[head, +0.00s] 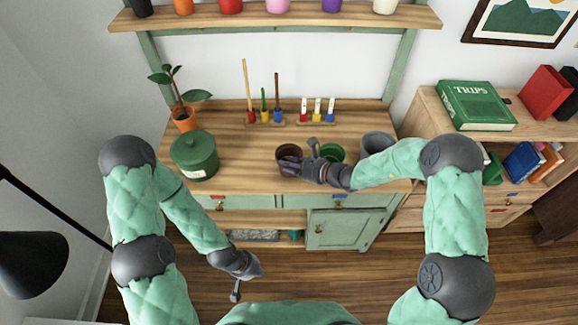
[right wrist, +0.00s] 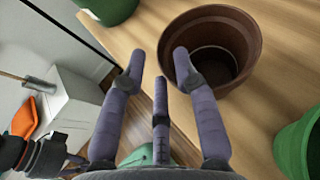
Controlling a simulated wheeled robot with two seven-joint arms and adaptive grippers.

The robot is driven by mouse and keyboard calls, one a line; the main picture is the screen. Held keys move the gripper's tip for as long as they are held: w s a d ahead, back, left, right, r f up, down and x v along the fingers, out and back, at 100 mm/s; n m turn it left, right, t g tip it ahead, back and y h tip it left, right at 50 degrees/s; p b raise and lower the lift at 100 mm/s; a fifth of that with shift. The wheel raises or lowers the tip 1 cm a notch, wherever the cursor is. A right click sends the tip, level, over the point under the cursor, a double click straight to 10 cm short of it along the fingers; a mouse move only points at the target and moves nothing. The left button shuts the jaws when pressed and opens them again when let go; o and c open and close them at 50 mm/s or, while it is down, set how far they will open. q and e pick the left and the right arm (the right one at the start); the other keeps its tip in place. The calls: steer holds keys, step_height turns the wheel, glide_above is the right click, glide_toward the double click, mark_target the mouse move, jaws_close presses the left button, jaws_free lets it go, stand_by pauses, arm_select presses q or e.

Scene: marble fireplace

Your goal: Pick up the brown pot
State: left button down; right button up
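The brown pot (head: 289,149) stands upright on the wooden worktop, left of the green pot. In the right wrist view, its round rim and hollow inside (right wrist: 222,25) show at the upper right. My right gripper (head: 287,163) is at the pot's near side, and its fingers hide part of it. In the right wrist view, the fingers of this gripper (right wrist: 158,62) are spread with nothing between them. One finger overlaps the pot's rim; I cannot tell whether it touches. My left gripper (head: 245,278) hangs low in front of the bench, empty, its fingers apart.
A green pot (head: 332,152) and a grey pot (head: 377,143) stand to the right. A lidded green canister (head: 194,156) and a potted plant (head: 184,118) stand at the left. Small racks with coloured tools (head: 264,118) are behind. The worktop between canister and brown pot is clear.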

steer(key=shift+x, duration=1.4)
steer(key=shift+d, duration=0.1)
jaws_close()
